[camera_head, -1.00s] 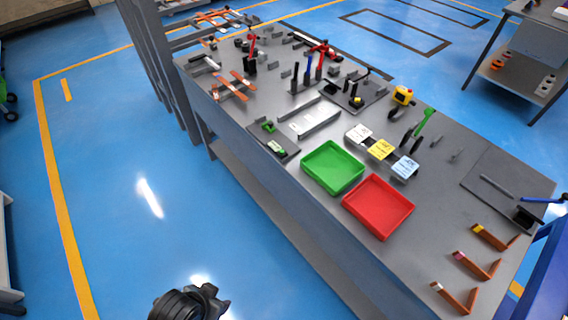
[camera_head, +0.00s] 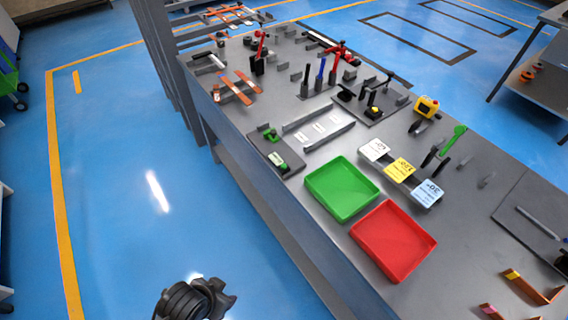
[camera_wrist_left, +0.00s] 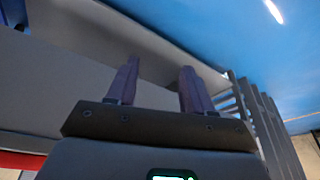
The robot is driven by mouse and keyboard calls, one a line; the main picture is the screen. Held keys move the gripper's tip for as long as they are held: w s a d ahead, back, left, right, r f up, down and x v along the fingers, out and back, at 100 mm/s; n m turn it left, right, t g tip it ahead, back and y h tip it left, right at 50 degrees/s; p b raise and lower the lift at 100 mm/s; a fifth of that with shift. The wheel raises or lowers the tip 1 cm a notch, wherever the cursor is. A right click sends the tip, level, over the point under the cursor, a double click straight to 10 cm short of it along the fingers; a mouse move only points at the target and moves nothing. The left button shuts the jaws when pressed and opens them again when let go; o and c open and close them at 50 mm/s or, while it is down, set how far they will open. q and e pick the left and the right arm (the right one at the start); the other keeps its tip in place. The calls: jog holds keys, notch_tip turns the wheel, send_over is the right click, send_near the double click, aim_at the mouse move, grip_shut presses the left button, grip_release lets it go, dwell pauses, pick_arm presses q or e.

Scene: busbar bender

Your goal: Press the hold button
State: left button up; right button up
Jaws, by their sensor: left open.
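No button labelled hold can be read in these views. A yellow box with a small red spot (camera_head: 427,106) stands on the far side of the grey bench in the head view. A small green-and-white device (camera_head: 278,159) sits on a dark plate at the bench's near edge. I cannot tell which of these, if either, carries the hold button. My left gripper (camera_wrist_left: 158,88) is open and empty in the left wrist view, its two fingers apart, with grey bench surfaces beyond. A dark part of my arm shows at the bottom of the head view. My right gripper is not in view.
The bench holds a green tray (camera_head: 341,188), a red tray (camera_head: 393,240), white, yellow (camera_head: 401,169) and blue label cards, and several upright tools at its far end. A green-handled lever (camera_head: 453,139) stands near the yellow box. The blue floor (camera_head: 120,190) left of the bench is clear.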

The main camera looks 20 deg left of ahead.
pick_arm(q)
grip_shut()
jog(key=shift+s+f, duration=0.1)
dwell(1.4)
